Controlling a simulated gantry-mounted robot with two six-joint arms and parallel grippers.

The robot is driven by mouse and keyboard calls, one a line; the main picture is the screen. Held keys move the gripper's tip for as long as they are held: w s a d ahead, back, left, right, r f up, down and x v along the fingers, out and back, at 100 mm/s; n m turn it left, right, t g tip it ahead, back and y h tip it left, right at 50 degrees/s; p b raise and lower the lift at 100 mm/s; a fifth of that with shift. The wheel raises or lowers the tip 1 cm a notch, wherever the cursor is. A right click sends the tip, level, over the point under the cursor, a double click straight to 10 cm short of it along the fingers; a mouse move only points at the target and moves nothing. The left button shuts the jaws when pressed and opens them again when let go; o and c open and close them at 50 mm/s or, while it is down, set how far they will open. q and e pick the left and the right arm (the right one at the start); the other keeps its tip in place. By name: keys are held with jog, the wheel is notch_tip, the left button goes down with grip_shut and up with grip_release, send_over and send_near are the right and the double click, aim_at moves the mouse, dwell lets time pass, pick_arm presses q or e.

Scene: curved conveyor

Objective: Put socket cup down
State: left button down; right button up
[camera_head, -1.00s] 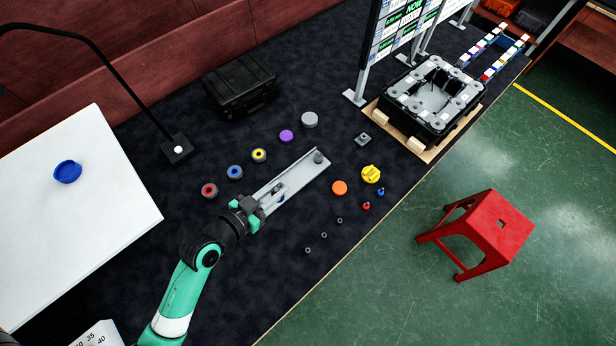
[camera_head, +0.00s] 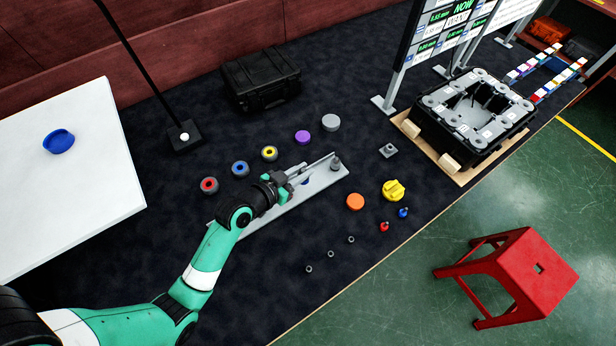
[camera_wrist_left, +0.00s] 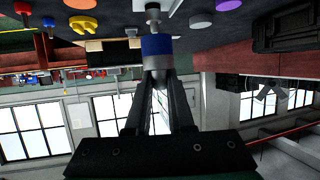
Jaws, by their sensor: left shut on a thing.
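In the left wrist view, a blue-banded metal socket cup (camera_wrist_left: 157,45) sits at the tips of my left gripper (camera_wrist_left: 160,75), whose long dark fingers are closed on it. In the head view, my left gripper (camera_head: 291,177) is above the long grey tray (camera_head: 327,179), pointing toward its far right end. The gripper mostly hides the cup there; a thin grey bar shows beside the fingers. A small patch of blue shows below the gripper at the tray. A short grey upright post (camera_head: 336,164) stands at the tray's far end. My right gripper is not in view.
Red (camera_head: 209,185), blue (camera_head: 240,168), yellow (camera_head: 269,153) and purple (camera_head: 303,137) round pieces lie behind the tray. An orange disc (camera_head: 355,202) and yellow knob (camera_head: 393,190) lie to its right. Small rings (camera_head: 330,254) lie in front on dark cloth.

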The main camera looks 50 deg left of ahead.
pick_arm(q)
jog(key=w+f+b, duration=0.1)
jog(key=f, duration=0.1)
jog(key=w+a+f+b, duration=0.1)
jog(key=w, duration=0.1)
jog(key=w+f+b, duration=0.1)
jog(key=f, duration=0.1)
jog(key=shift+w+a+f, duration=0.2)
jog(key=shift+w+f, duration=0.1)
jog(key=shift+w, duration=0.05)
jog(key=shift+w+a+f, duration=0.1)
jog(key=shift+w+f, duration=0.05)
jog(key=shift+w, duration=0.2)
jog(key=shift+w+f+b, duration=0.2)
jog(key=shift+f+b, duration=0.95)
jog(key=shift+f, duration=0.65)
jog(key=shift+f, duration=0.2)
jog(key=c, duration=0.8)
grip_release()
